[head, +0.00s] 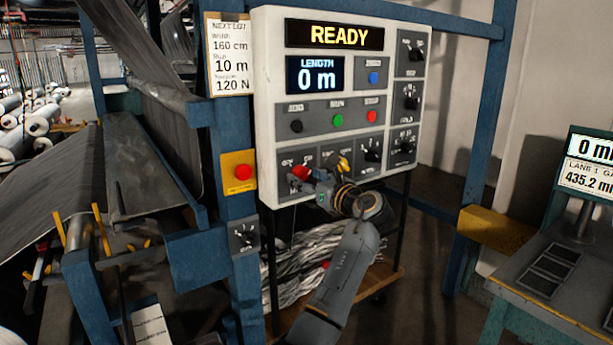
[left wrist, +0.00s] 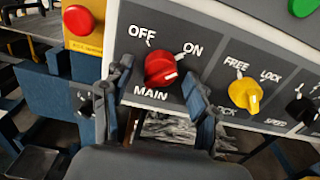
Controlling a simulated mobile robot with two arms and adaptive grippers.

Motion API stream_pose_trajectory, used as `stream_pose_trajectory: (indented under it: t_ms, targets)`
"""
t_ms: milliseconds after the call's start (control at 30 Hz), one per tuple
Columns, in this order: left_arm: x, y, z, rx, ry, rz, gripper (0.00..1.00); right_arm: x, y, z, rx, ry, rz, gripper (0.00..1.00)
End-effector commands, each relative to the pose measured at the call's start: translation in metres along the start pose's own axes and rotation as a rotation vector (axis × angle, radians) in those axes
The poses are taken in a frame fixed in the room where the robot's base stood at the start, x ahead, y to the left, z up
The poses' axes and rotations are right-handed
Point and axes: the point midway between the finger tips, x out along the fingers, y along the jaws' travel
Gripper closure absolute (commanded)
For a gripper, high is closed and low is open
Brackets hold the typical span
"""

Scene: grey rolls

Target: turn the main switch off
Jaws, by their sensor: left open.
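The main switch is a red knob (head: 301,172) at the lower left of the white control panel (head: 265,100). In the left wrist view the red knob (left wrist: 160,68) sits above the word MAIN, with OFF at its upper left and ON at its upper right. Its pale pointer mark faces toward ON. My left gripper (head: 309,183) is at the panel, partly covering the switch plate in the head view. In the left wrist view its open fingers (left wrist: 157,78) stand either side of the knob; I cannot tell whether they touch it. My right gripper is out of view.
A yellow FREE/LOCK knob (left wrist: 245,94) is just right of the right finger. A red button on a yellow plate (head: 240,171) is left of the panel. Blue posts (head: 485,120) frame the panel, and a grey fabric roll machine (head: 130,165) stands at left.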

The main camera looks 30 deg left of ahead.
Motion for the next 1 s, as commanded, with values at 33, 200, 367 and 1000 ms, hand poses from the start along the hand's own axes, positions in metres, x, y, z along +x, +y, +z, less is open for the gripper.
stream_pose_trajectory:
  t_ms: [33, 200, 367, 1000]
  targets:
    - [0.0026, -0.0001, 0.0004, 0.000, 0.000, 0.000, 0.41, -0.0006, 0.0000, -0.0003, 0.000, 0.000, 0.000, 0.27]
    - [0.0052, -0.0001, -0.0002, -0.001, 0.000, -0.001, 0.41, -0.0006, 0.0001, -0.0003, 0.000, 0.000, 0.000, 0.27]
    - [0.0051, -0.0001, -0.0004, -0.001, 0.001, -0.001, 0.43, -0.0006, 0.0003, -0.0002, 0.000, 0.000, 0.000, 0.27]
    - [0.0049, -0.0003, 0.0004, -0.063, 0.000, -0.001, 0.96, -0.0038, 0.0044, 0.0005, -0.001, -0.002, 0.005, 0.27]
